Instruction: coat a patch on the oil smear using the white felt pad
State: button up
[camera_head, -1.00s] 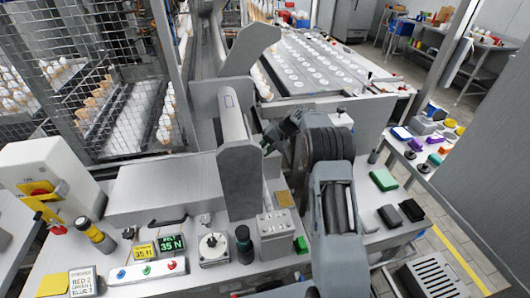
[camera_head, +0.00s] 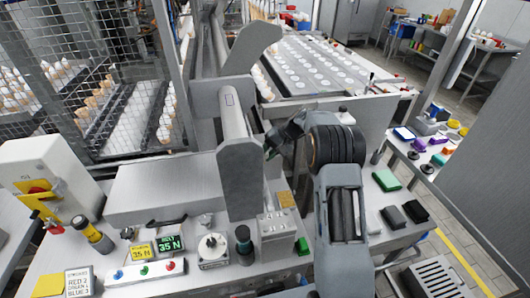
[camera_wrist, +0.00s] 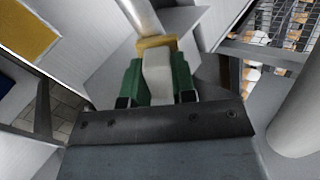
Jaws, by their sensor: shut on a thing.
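In the wrist view my gripper (camera_wrist: 157,68) has green fingers shut on a pale white block (camera_wrist: 158,82), which I take to be the white felt pad. A tan strip (camera_wrist: 157,42) lies across the far end of the block. A grey cylinder (camera_wrist: 142,16) lies just beyond that strip; I cannot tell whether they touch. In the head view my gripper is mostly hidden behind my black wrist joint, close to the right side of the upright grey plate (camera_head: 241,180). I cannot make out the oil smear in either view.
A grey roller (camera_head: 233,112) stretches behind the upright plate. The bench in front carries a 35 N display (camera_head: 171,244), a dark knob (camera_head: 243,239) and a grey block with holes (camera_head: 279,237). Green (camera_head: 386,180) and black (camera_head: 414,211) pads lie at right. A mesh guard (camera_head: 85,70) stands at left.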

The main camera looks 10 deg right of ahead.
jog(key=shift+s+d+b, duration=0.1)
jog(key=shift+s+b, duration=0.75)
jog(key=shift+s, duration=1.35)
jog(key=shift+r, duration=0.15)
jog(key=shift+p+v, duration=1.5)
jog(key=shift+v, duration=1.45)
jog(key=shift+d, duration=0.1)
jog(key=p+v, duration=0.1)
jog(key=v, duration=0.2)
jog(key=shift+p, duration=0.35)
jog(key=b+x, duration=0.4)
jog(key=x, duration=0.3)
